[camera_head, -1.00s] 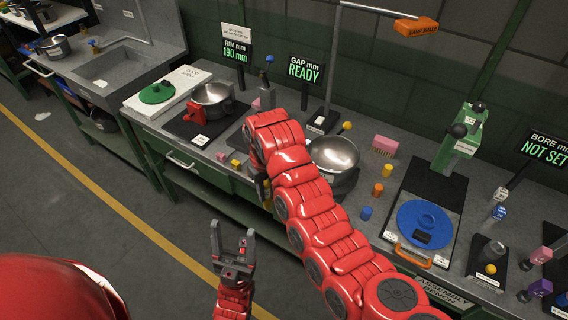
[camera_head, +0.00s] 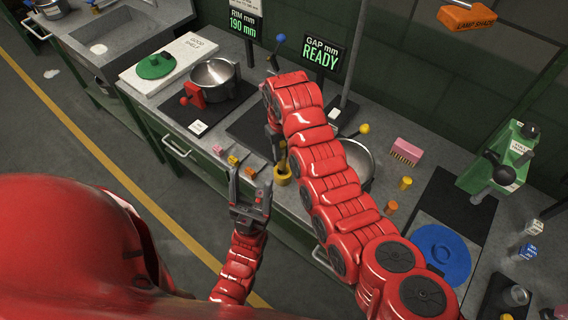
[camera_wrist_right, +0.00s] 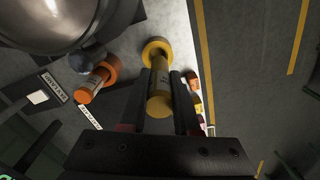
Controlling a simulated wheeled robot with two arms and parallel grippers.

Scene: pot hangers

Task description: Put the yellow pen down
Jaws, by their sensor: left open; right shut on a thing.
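The yellow pen (camera_head: 283,178) is a short thick cylinder with a wide ring at its far end. In the head view it shows below my right gripper (camera_head: 279,158), near the bench's front edge. In the right wrist view the pen (camera_wrist_right: 159,90) lies between the two dark fingers of my right gripper (camera_wrist_right: 165,80), which is shut on it. I cannot tell whether its ring end touches the bench. My left gripper (camera_head: 251,183) is open and empty, fingers up, in front of the bench edge.
Small coloured blocks (camera_head: 232,160) sit left of the pen on the bench (camera_head: 208,168). A metal bowl (camera_head: 357,160) stands right of my right forearm. An orange cylinder (camera_wrist_right: 97,80) is beside the pen in the wrist view. A pink brush (camera_head: 405,151) lies farther right.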

